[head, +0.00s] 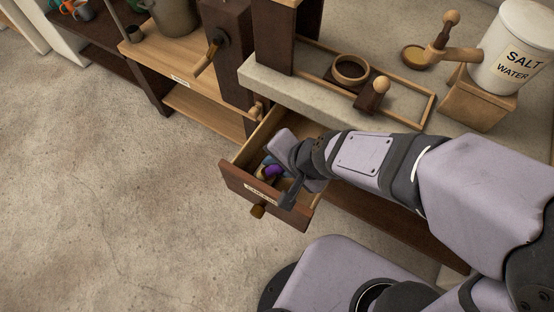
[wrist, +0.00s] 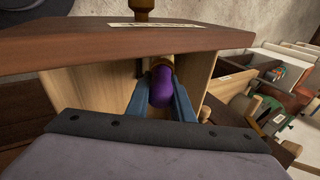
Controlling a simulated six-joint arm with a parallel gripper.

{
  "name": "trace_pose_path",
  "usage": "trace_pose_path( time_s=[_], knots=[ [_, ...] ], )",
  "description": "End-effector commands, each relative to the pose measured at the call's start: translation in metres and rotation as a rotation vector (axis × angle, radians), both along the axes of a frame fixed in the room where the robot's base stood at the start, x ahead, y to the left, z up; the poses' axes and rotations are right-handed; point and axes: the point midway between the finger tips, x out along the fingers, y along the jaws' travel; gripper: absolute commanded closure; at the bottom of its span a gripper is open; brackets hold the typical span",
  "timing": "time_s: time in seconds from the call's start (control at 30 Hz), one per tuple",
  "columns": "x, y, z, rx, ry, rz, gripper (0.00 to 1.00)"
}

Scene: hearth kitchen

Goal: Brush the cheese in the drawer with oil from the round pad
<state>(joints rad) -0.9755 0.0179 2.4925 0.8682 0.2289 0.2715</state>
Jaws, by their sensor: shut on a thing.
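The wooden drawer (head: 236,180) stands open, with a labelled front and a round knob. My gripper (head: 275,172) reaches down into it. In the wrist view my gripper (wrist: 160,92) has its blue fingers shut on a rounded purple thing (wrist: 162,88), which also shows in the head view (head: 274,171). A tan-brown part shows at the purple thing's far end; I cannot tell whether it belongs to it or is the cheese. I cannot make out the cheese for certain. A round dish or pad with a yellowish face (head: 413,54) lies on the counter at upper right.
On the counter are a wooden ring (head: 350,69), a small knobbed wooden piece (head: 375,92) within a wooden frame, and a white "SALT WATER" jar (head: 514,50) on a wooden block. A crank (head: 210,55) juts out behind the drawer. The floor at left is clear.

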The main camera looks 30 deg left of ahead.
Motion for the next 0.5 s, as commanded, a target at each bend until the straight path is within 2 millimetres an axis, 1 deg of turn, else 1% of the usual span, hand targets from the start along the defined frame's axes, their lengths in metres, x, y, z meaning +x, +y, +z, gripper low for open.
trace_pose_path(
  time_s=[0.17, 0.5],
  knots=[
    [0.004, 0.000, -0.001, 0.000, 0.000, -0.001, 1.00],
    [0.027, 0.001, 0.002, 0.003, -0.003, -0.005, 1.00]
  ],
)
